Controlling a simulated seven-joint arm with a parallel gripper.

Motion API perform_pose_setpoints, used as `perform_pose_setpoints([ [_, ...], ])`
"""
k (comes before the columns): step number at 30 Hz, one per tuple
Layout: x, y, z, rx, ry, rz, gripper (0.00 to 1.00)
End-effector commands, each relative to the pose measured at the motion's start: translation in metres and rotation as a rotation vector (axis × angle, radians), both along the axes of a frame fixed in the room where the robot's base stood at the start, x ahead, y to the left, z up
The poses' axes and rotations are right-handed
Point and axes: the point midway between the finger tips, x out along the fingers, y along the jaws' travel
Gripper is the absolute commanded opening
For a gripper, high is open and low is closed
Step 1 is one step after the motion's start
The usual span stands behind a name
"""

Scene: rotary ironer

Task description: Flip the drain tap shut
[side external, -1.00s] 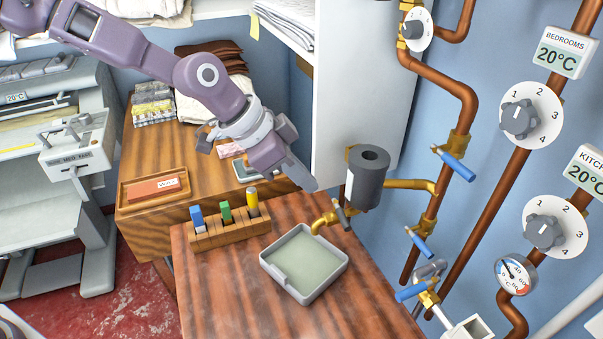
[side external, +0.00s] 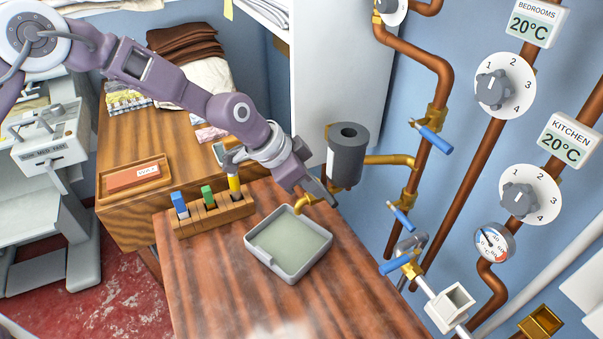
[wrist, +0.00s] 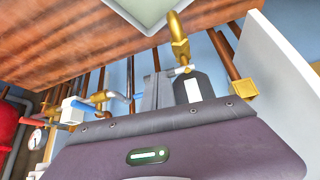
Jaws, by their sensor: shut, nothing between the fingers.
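The drain tap (side external: 305,203) is a small brass tap under the dark grey cylinder, its spout curving over the grey tray (side external: 252,258). In the wrist view the brass tap (wrist: 179,40) is at top centre, with a pale lever stub (wrist: 180,70) below it. My gripper (side external: 326,197) is shut and empty, its fingertips right at the lever side of the tap, and it hides the lever in the side view. In the wrist view the gripper fingers (wrist: 154,92) lie just left of the stub. I cannot tell whether they touch it.
The dark grey cylinder (side external: 346,155) hangs just above my fingertips, beside the white cabinet (side external: 330,80). Copper pipes with blue-handled valves (side external: 432,135) run along the right wall. A wooden rack (side external: 212,216) with coloured pegs stands left of the tray. The front tabletop is clear.

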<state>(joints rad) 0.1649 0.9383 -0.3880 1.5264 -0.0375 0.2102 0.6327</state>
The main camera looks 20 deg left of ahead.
Motion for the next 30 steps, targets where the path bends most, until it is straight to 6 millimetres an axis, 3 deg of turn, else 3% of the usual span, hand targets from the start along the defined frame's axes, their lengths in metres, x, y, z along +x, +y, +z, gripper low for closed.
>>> perform_pose_setpoints([
  [13,0.003,-0.003,-0.006,0.000,0.000,0.000,0.00],
  [18,0.008,-0.015,-0.012,-0.002,-0.001,-0.001,0.00],
  [30,0.006,-0.015,-0.013,-0.006,-0.001,-0.004,0.00],
])
